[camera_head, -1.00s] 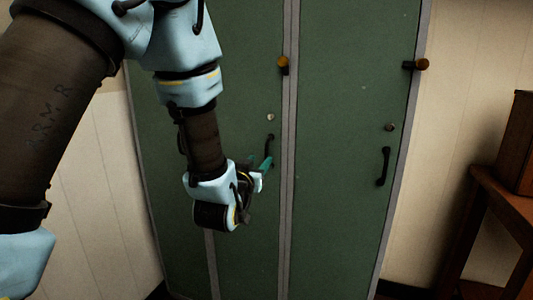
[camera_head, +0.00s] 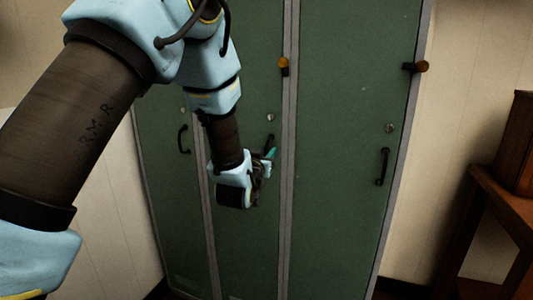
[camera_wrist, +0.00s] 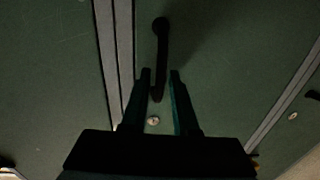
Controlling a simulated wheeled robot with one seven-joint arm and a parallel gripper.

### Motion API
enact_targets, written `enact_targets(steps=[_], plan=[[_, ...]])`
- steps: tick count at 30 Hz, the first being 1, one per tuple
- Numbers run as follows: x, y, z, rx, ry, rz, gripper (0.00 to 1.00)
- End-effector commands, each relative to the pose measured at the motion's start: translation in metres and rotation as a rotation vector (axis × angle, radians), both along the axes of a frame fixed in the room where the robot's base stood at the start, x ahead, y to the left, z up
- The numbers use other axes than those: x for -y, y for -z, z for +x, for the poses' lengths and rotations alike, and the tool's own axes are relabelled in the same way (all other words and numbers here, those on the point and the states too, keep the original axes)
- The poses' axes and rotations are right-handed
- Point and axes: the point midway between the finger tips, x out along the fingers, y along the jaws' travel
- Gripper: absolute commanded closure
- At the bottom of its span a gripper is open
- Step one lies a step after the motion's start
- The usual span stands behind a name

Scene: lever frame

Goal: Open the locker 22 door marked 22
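The green locker has three doors side by side; no number 22 is readable in either view. My gripper (camera_head: 268,157) is at the black handle (camera_head: 270,141) of the middle door (camera_head: 258,245). In the wrist view, the fingers (camera_wrist: 160,76) are open. One end of the handle (camera_wrist: 161,45) lies between the fingertips, with gaps showing on both sides; whether they touch it I cannot tell. A round lock (camera_wrist: 153,120) shows between the fingers, and also in the head view (camera_head: 270,117). The middle door looks shut.
The left door's handle (camera_head: 183,139) and the right door's handle (camera_head: 383,166) flank the middle one. Orange-tipped knobs (camera_head: 283,66) (camera_head: 421,66) stick out higher up. A wooden table (camera_head: 500,205) with a box stands at the right.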

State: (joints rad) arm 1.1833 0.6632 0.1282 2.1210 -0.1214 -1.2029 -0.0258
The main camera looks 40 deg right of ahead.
Motion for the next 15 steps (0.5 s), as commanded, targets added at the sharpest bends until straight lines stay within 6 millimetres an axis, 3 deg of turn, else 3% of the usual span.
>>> enact_targets(steps=[1,7,15], plan=[[-0.0001,-0.0001,-0.0001,0.000,0.000,0.000,0.79],[-0.0001,-0.0001,-0.0001,0.000,0.000,0.000,1.00],[-0.0002,-0.0001,-0.0001,0.000,0.000,0.000,1.00]])
